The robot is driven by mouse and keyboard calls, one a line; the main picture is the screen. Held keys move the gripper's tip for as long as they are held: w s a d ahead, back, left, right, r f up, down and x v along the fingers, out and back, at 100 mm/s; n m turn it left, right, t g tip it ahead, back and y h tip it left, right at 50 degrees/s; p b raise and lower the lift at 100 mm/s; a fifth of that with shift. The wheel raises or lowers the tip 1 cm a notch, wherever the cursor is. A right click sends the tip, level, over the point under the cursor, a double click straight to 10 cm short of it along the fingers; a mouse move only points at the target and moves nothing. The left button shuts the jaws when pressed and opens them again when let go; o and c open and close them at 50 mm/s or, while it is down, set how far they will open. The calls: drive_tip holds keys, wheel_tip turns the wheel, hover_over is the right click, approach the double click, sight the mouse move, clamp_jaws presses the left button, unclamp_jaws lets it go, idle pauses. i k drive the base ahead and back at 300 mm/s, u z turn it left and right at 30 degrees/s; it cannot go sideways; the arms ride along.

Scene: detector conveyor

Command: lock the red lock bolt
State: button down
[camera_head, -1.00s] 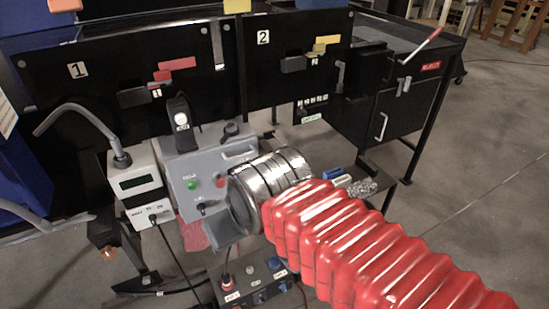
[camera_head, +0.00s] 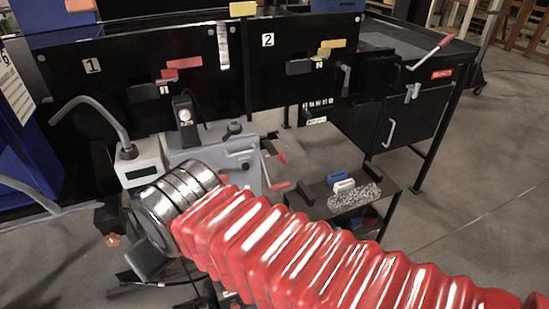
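A red bar (camera_head: 183,62) and a smaller red block (camera_head: 170,74) sit on the black panel marked 1, beside a dark block (camera_head: 141,93); the red bar looks like the lock bolt, but I cannot tell its position in its guide. My red-sleeved arm ends in a silver wrist at the lower left, well below and in front of that panel. A grey part of my gripper (camera_head: 146,261) shows under the wrist. Its fingers are not clear, and I see nothing held.
Panel 2 carries yellow pieces (camera_head: 331,44) and a dark block. A grey control box (camera_head: 212,150) and white meter (camera_head: 139,163) stand behind my wrist. A red-handled lever (camera_head: 430,50) is at the right. A low shelf holds blue and white blocks (camera_head: 340,182).

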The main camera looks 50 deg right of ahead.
sight(280, 157)
drive_tip(key=u, duration=0.95)
drive_tip(key=k, duration=0.9)
drive_tip(key=z, duration=1.35)
drive_tip(key=i, duration=0.95)
drive_tip(key=z, duration=0.05)
